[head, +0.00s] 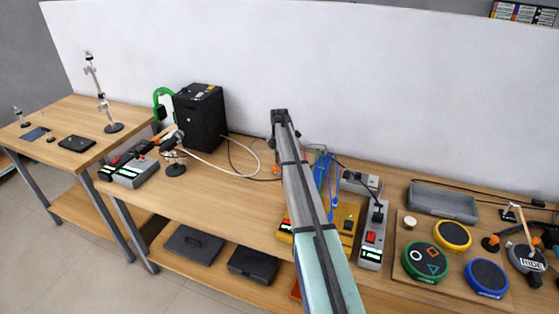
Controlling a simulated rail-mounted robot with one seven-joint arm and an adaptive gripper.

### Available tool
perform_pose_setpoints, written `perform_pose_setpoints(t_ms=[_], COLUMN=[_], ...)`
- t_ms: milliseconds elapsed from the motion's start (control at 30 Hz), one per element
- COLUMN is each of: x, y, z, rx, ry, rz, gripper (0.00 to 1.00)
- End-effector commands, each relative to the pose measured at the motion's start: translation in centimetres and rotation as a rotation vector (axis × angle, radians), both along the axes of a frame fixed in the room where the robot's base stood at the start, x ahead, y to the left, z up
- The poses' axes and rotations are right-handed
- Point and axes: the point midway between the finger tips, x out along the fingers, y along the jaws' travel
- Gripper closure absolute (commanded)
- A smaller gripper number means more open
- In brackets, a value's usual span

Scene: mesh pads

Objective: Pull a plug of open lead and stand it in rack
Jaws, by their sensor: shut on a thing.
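My arm reaches up the middle of the head view and ends at a dark joint against the white wall. My gripper's fingers cannot be made out, so what they hold is hidden. A white lead (215,165) loops over the bench from the left toward my arm. A dark lead beside it also runs behind my arm. Blue leads (323,170) hang just right of my arm. I cannot tell which lead is open, and no plug end is clear. A rack cannot be identified for certain.
A black box (200,118) stands at the back of the wooden bench (225,195). A yellow unit (346,220) is partly behind my arm, beside a grey switch box (373,235). A grey tray (443,202) and several round pads, including a green-rimmed one (425,262), lie right.

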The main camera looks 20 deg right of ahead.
Motion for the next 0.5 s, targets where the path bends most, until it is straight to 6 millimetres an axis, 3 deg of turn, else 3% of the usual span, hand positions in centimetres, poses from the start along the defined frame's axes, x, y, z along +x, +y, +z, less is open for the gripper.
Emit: perform_pose_setpoints(t_ms=[233,267,333,500], x=[0.0,0.01,0.01,0.01], y=[0.0,0.0,-0.01,0.0], z=[-0.61,-0.6,-0.56,-0.56], rx=[0.0,0.0,0.0,0.0], ry=[0.0,0.0,0.0,0.0], rz=[0.0,0.0,0.0,0.0], gripper=[1.0,0.76,0.51,0.5])
